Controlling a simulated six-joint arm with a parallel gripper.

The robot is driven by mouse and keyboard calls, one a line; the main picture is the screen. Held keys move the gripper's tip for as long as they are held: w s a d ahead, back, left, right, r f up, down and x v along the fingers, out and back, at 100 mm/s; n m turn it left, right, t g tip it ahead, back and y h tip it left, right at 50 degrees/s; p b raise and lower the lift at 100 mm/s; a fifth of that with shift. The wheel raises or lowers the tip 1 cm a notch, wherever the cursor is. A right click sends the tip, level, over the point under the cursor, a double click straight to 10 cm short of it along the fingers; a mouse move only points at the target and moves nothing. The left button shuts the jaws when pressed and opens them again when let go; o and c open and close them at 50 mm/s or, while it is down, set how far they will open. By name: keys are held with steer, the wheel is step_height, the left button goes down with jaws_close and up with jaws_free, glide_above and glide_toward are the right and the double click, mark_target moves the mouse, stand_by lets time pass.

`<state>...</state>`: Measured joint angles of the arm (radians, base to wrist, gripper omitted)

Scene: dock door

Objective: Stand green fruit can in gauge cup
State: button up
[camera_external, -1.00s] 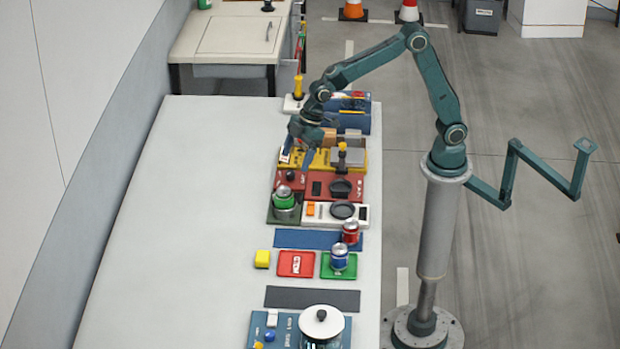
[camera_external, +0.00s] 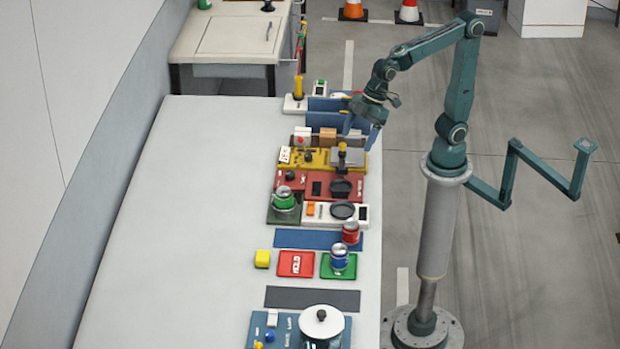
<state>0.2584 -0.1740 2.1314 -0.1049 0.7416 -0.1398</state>
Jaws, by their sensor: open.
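The green fruit can (camera_external: 284,196) stands upright in the gauge cup (camera_external: 285,213), a grey cup on a dark green base near the middle of the row. The can's lower part is hidden by the cup. My gripper (camera_external: 360,142) is open and empty. It hangs above the right side of the table, up and to the right of the can and well apart from it.
A red panel (camera_external: 318,186) and a white scale-like unit (camera_external: 336,214) sit beside the cup. A red can (camera_external: 351,232) and a blue can (camera_external: 339,257) stand nearer. The left part of the table (camera_external: 190,220) is clear.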

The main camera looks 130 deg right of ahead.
steer(key=s+a, duration=0.3)
steer(key=s, duration=0.5)
steer(key=s+a+f, duration=0.1)
steer(key=s+a, duration=0.2)
steer(key=s, duration=0.5)
steer(key=shift+s+a, duration=0.35)
steer(key=shift+a, duration=0.05)
